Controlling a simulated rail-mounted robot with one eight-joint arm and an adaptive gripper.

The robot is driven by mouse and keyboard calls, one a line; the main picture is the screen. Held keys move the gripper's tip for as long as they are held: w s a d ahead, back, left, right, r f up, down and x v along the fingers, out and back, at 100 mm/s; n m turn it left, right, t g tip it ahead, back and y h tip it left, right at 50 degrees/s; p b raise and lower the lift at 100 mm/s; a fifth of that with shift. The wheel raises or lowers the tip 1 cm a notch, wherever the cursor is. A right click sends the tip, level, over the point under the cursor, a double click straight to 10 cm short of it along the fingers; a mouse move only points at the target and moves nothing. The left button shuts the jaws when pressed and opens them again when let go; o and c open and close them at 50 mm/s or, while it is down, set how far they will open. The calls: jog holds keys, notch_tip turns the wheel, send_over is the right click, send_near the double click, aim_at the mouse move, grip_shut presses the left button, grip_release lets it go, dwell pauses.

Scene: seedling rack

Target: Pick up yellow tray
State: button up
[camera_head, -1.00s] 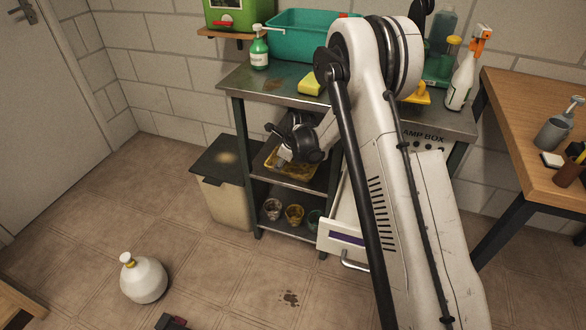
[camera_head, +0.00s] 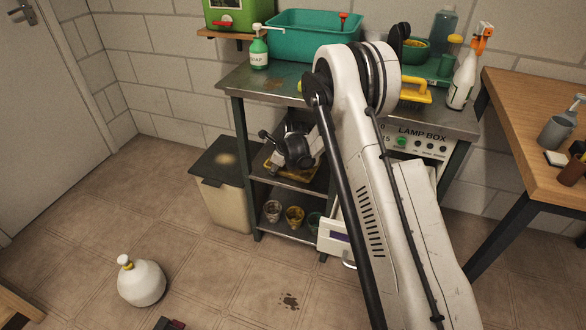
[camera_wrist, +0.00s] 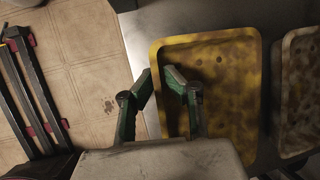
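The yellow tray (camera_wrist: 232,95), with brown stains and a raised rim, fills the right middle of the wrist view. In the head view it lies on the cart's upper shelf, mostly hidden behind my gripper (camera_head: 290,148). In the wrist view, the green fingers of my gripper (camera_wrist: 158,78) are apart, with no object held. The left finger is outside the tray's left rim and the right finger overlaps the tray's left part. I cannot tell whether either finger touches it.
A second, paler stained tray (camera_wrist: 304,90) lies right of the yellow one. Small pots (camera_head: 294,216) stand on the shelf below. A lidded bin (camera_head: 222,200) stands left of the cart. The tabletop (camera_head: 275,85) above the shelf limits room overhead.

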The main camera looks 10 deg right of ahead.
grip_shut()
